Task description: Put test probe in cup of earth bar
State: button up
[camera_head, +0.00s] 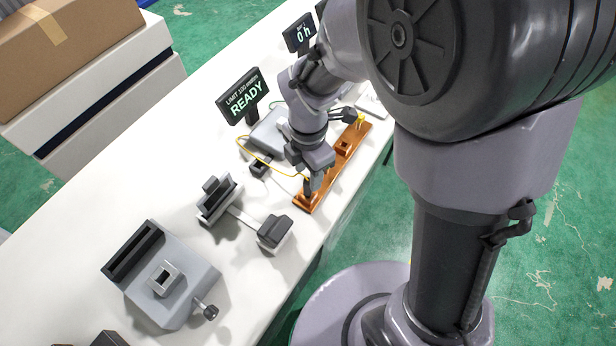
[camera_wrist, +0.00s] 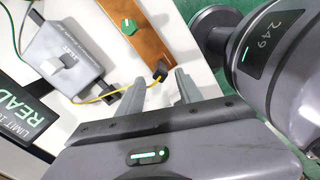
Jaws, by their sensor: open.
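The copper-coloured earth bar (camera_head: 325,180) lies along the table's right edge; it also shows in the wrist view (camera_wrist: 147,40). The dark test probe (camera_wrist: 160,70), with a yellow lead, is at the bar's near end, just beyond and between my fingertips. It appears upright there, but the cup around it is hidden, so I cannot tell how deep it sits.
A grey tester box (camera_head: 268,130) with a READY display (camera_head: 244,97) stands left of the bar. The yellow lead loops past a small black holder (camera_head: 260,165). A clamp-like fixture (camera_head: 216,200) and grey machine block (camera_head: 180,290) stand nearer.

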jog(key=s+d+r+m+t+y+p, duration=0.1)
jog(key=s+d+r+m, duration=0.1)
jog(key=r+m, duration=0.5)
jog(key=s+d+r+m+t+p, duration=0.1)
jog(key=s+d+r+m+t, duration=0.1)
jog(key=r+m, duration=0.45)
jog(key=s+d+r+m+t+b, duration=0.1)
jog(key=s+r+m, duration=0.2)
jog(key=m, duration=0.4)
jog(key=s+d+r+m+t+y+b, duration=0.1)
jog(key=s+r+m, duration=0.2)
jog(key=m, duration=0.5)
jog(key=shift+s+d+t+b, duration=0.3)
jog(key=shift+s+d+t, duration=0.1)
jog(key=shift+s, duration=0.25)
jog(key=shift+c, duration=0.2)
